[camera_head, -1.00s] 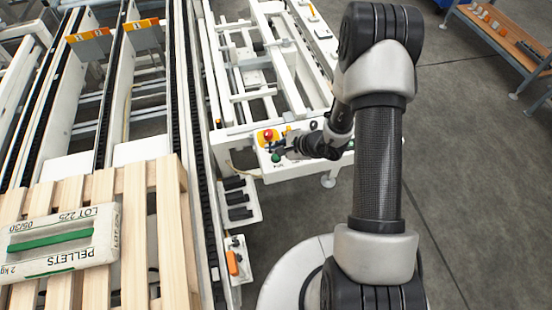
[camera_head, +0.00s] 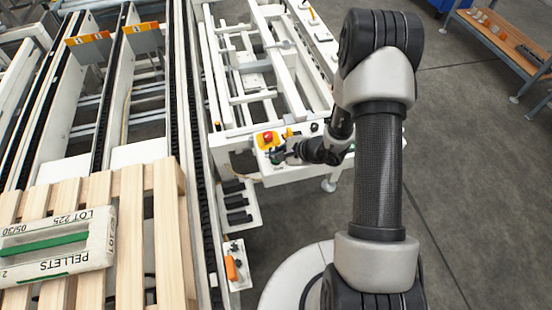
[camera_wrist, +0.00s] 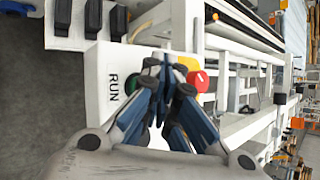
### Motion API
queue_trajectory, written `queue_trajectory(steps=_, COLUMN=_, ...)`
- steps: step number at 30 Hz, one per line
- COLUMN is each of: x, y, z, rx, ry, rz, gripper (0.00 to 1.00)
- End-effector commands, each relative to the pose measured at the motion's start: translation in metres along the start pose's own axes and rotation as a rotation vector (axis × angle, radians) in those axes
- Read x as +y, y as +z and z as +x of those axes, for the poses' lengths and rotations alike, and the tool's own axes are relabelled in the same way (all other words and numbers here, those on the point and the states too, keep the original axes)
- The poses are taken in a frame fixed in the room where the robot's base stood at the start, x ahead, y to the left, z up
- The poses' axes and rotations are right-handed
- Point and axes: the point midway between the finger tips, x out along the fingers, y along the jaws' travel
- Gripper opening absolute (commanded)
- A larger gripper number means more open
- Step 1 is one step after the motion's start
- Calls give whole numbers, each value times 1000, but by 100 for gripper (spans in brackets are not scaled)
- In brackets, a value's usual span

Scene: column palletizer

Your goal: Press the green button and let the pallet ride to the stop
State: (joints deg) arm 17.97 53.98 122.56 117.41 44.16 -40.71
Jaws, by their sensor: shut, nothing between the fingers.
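The wooden pallet (camera_head: 130,235) lies on the conveyor at lower left, with a white PELLETS bag (camera_head: 95,258) on it. Orange-topped stops (camera_head: 88,38) stand farther along the conveyor, apart from the pallet. The control box (camera_wrist: 100,70) marked RUN carries the green button (camera_wrist: 131,84), partly hidden behind my fingers in the wrist view, and a red button (camera_wrist: 198,81) on yellow. My gripper (camera_wrist: 165,64) is shut and empty, its tips over the box between the two buttons in that view. Contact with the green button cannot be told. In the head view my gripper (camera_head: 290,152) is beside the red button.
A white machine frame (camera_head: 255,80) stands behind the control box. An orange switch (camera_head: 231,268) sits on a small box beside the conveyor. A wooden-topped bench (camera_head: 510,35) stands at upper right. Grey floor (camera_head: 470,180) at right is clear.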

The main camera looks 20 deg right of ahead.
Motion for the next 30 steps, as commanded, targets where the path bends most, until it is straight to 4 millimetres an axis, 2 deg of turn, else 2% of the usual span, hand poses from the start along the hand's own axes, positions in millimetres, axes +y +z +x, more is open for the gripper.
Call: queue_trajectory(steps=30, x=5, y=-5, z=7, rx=0, ry=0, rz=-1, gripper=0)
